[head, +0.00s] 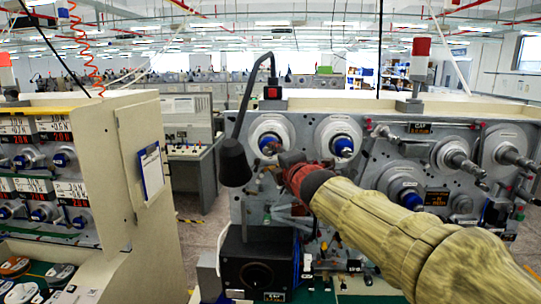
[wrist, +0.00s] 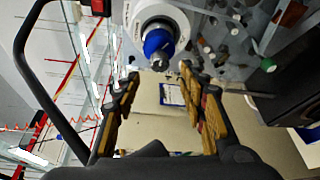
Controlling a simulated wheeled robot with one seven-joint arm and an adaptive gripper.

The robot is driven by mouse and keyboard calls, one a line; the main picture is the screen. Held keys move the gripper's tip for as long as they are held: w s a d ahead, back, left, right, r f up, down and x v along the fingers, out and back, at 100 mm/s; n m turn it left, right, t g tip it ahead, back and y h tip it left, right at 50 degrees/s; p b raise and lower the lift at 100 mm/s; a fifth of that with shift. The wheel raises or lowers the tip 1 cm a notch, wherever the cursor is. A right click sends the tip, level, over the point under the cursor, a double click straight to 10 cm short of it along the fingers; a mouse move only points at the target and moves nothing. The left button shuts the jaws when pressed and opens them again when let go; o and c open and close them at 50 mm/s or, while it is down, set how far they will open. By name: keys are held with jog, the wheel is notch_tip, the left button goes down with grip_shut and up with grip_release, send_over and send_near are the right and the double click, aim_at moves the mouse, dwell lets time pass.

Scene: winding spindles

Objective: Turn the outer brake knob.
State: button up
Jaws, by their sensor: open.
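A blue knob with a metal tip (wrist: 158,44) sits at the centre of a white disc (wrist: 172,12) in the wrist view. It lies just beyond and between my fingertips, with no contact visible.
A black lamp (head: 234,162) on a curved arm hangs just left of my gripper. A black box (head: 257,272) stands below. Metal rollers (head: 460,157) project at the right. A beige cabinet (head: 120,190) is at the left, with an open aisle between.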

jog(key=v, duration=0.5)
dwell(0.3)
jog(key=s+d+f+m+g+h+b, duration=0.1)
jog(key=s+d+f+m+g+h, duration=0.1)
jog(key=s+d+f+m, duration=0.3)
jog(key=d+f+m+g+h, duration=0.1)
jog(key=d+f+m, duration=0.15)
jog(key=f, duration=0.45)
jog(key=s+d+f+m+g+h+b, duration=0.1)
jog(key=s+d+f+m+g+h, duration=0.15)
jog(key=f+m, duration=0.35)
jog(key=s+d+f+m+g+b, duration=0.1)
jog(key=s+d+f+m+b, duration=0.2)
jog(key=s+f, duration=0.6)
jog(key=s+d+f+m+g+b, duration=0.2)
jog(key=s+d+f+m+b, duration=0.1)
jog(key=s+f+b, duration=0.5)
jog(key=s+d+f+m+g+b, duration=0.2)
jog(key=s+f+m+b, duration=0.3)
jog(key=s+f, duration=0.6)
jog(key=s+d, duration=0.1)
jog(key=s, duration=0.2)
jog(key=shift+s+d+f, duration=0.2)
jog(key=shift+s+f, duration=0.1)
jog(key=shift+f, duration=0.05)
